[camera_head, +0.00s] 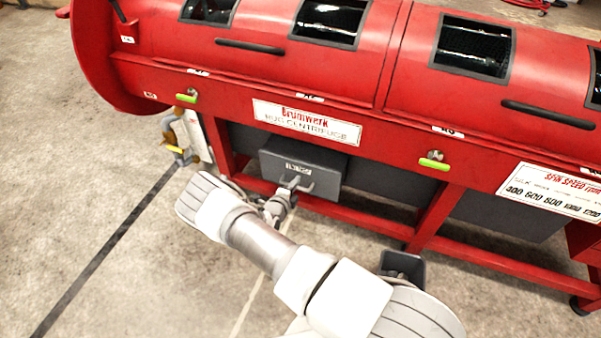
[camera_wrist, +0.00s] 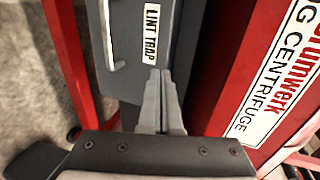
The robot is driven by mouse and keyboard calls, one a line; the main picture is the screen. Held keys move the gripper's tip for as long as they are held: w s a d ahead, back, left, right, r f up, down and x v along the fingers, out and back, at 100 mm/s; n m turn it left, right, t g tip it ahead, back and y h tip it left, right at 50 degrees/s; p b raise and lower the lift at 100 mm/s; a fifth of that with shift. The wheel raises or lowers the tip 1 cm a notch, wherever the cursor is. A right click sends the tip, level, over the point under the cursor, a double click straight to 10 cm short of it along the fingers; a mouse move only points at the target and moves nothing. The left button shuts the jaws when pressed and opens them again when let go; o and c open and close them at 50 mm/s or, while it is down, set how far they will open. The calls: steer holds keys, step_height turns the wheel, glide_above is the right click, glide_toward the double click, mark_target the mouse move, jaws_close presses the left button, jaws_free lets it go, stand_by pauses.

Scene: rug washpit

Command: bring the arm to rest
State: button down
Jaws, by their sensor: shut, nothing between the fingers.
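My gripper (camera_wrist: 160,100) is shut and empty in the wrist view, its two grey fingers together just in front of the dark grey lint trap box (camera_wrist: 125,95). I cannot tell whether the fingertips touch the box. In the head view my white and grey arm reaches from the lower right to the lint trap (camera_head: 316,166). The gripper there is small beside the box's handle (camera_head: 295,184) and partly hidden by my wrist.
The red rug centrifuge (camera_head: 370,95) stands on a red frame across the back. A small dark bin (camera_head: 402,266) is on the floor right of my arm. Yellow-green latches (camera_head: 434,163) stick out from the front. The concrete floor (camera_head: 90,160) at left is clear.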

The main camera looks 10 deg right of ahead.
steer(key=p+v, duration=0.1)
steer(key=v, duration=0.5)
steer(key=shift+s+a, duration=0.15)
steer(key=shift+s, duration=0.1)
steer(key=shift+r, duration=0.1)
steer(key=s+d+r+m+g+h, duration=0.1)
steer(key=s+d+r+m+g, duration=0.15)
steer(key=r+m, duration=0.7)
steer(key=s+d+r+m+g, duration=0.2)
steer(key=d+r+m+g, duration=0.15)
steer(key=r+m, duration=0.55)
steer(key=s+d+r+m+g+h, duration=0.1)
steer(key=s+d+r+m+g, duration=0.15)
steer(key=r+m, duration=0.65)
steer(key=s+a+r+m+t+y, duration=0.1)
steer(key=s+a+r+m+y, duration=0.15)
steer(key=s+r+m, duration=0.5)
steer(key=s+a+r+m+y, duration=0.1)
steer(key=s+r+m+y, duration=0.3)
steer(key=s+r+m, duration=0.3)
steer(key=s+a+r+m+t+y, duration=0.1)
steer(key=s+r+m+y, duration=0.35)
steer(key=s+r, duration=0.4)
step_height(320, 180, up, 17)
steer(key=h+p, duration=0.1)
steer(key=p, duration=1.7)
steer(key=shift+r+m+p, duration=0.25)
steer(key=shift+m+p, duration=0.05)
steer(key=shift+m, duration=0.05)
